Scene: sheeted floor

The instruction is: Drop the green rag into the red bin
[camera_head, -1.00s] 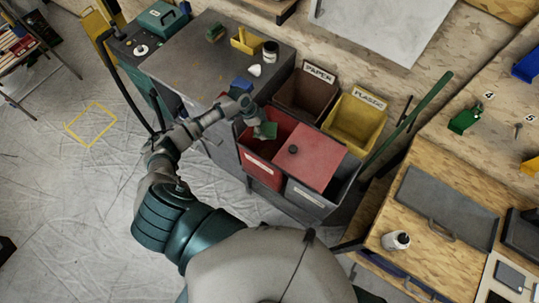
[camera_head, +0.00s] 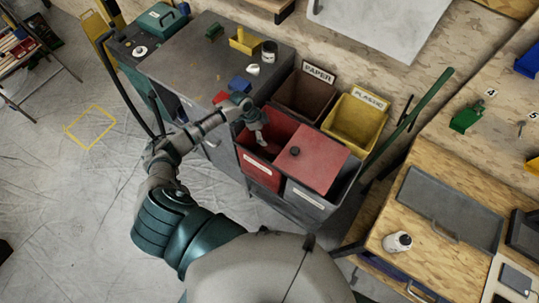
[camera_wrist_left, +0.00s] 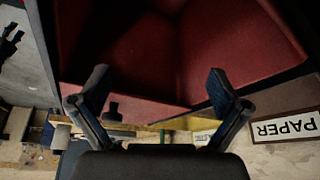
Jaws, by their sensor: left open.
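The red bin (camera_head: 259,172) is the open front-left bin of the cluster, with a white label on its front. My left gripper (camera_head: 262,141) is over its opening, open and empty. The left wrist view shows the two fingers (camera_wrist_left: 158,92) spread apart with nothing between them, and the red bin's inner walls (camera_wrist_left: 245,45) beyond. The green rag is not visible in either view now; the bin's floor is partly hidden by my gripper and dark in the wrist view. My right gripper is not in view.
A bin with a red lid (camera_head: 318,155) adjoins on the right. The brown paper bin (camera_head: 305,92) and yellow plastic bin (camera_head: 356,122) stand behind. A grey worktop (camera_head: 195,65) with small items is at the left. A green pole (camera_head: 410,120) leans at the right.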

